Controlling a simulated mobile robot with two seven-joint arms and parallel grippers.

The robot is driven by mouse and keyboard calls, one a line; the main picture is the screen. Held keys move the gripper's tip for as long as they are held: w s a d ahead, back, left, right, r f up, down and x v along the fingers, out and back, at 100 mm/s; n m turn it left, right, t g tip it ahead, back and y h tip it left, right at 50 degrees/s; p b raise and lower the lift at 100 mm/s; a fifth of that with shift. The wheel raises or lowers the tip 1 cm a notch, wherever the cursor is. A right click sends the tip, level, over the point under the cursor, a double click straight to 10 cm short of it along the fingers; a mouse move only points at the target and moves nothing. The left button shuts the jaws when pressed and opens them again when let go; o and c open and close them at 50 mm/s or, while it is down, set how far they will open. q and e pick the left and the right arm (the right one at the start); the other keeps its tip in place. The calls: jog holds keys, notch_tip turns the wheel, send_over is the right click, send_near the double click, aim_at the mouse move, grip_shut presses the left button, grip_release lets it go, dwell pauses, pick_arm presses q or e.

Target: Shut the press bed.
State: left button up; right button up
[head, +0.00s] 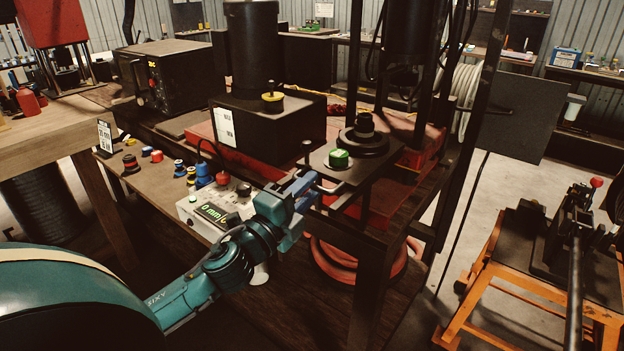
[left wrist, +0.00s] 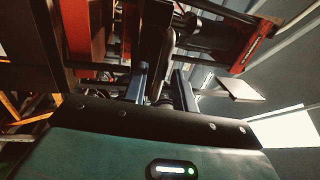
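The press bed (head: 325,157) is a dark plate on the red-framed press, carrying a round black die (head: 364,138) and a small green-topped piece (head: 339,159). My left gripper (head: 318,183) reaches in from the left to the near left edge of the bed, beside an upright dark post with a knob (head: 307,147). In the left wrist view its two fingers (left wrist: 161,88) stand apart, with a dark bar (left wrist: 158,50) showing between them. I cannot tell whether either finger touches the bar. My right gripper is in neither view.
A grey control box (head: 214,211) with a green display sits left of my left wrist. Dark frame posts (head: 463,130) rise right of the bed. An orange-framed stand (head: 490,270) is at the right, with open floor between. A wooden table (head: 50,135) is at the left.

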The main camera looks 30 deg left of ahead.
pick_arm(q)
jog(key=shift+w+d+r, duration=0.1)
jog(key=shift+w+r, duration=0.05)
jog(key=shift+w, duration=0.7)
grip_shut()
